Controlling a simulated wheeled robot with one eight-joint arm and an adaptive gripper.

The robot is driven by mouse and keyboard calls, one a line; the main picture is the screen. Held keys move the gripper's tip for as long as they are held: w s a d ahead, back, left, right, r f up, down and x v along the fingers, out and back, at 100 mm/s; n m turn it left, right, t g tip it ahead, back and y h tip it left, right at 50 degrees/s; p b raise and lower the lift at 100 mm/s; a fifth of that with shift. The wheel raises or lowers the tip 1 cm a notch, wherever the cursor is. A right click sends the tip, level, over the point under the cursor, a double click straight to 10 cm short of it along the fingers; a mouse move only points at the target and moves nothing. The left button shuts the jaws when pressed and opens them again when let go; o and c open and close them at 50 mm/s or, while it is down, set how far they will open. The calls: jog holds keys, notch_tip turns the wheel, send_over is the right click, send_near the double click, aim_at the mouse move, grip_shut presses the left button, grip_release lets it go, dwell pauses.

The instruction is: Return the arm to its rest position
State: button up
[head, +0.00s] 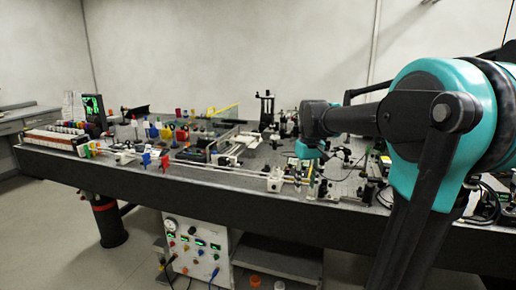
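My arm fills the right side of the head view, with large teal and black links close to the camera. A dark link reaches left over the optical bench (150,181) to a dark joint with a smaller teal part under it. That part is above the bench's front right area, among the optics. I cannot make out my gripper or its fingers there, so I cannot see whether anything is held.
The bench top is crowded with colored mounts, rails and posts. A small dark screen with green marks (93,107) stands at the left end. A white instrument cabinet (195,250) stands below the bench's front edge. The floor at lower left is clear.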

jog(key=s+d+f+m+t, duration=0.2)
jog(key=s+f+m+t, duration=0.1)
jog(key=s+f, duration=1.6)
notch_tip(320, 180, down, 2)
jog(key=shift+d+f+m, duration=0.1)
jog(key=shift+d+m, duration=0.2)
jog(key=shift+d, duration=0.1)
jog(key=shift+s+d, duration=0.1)
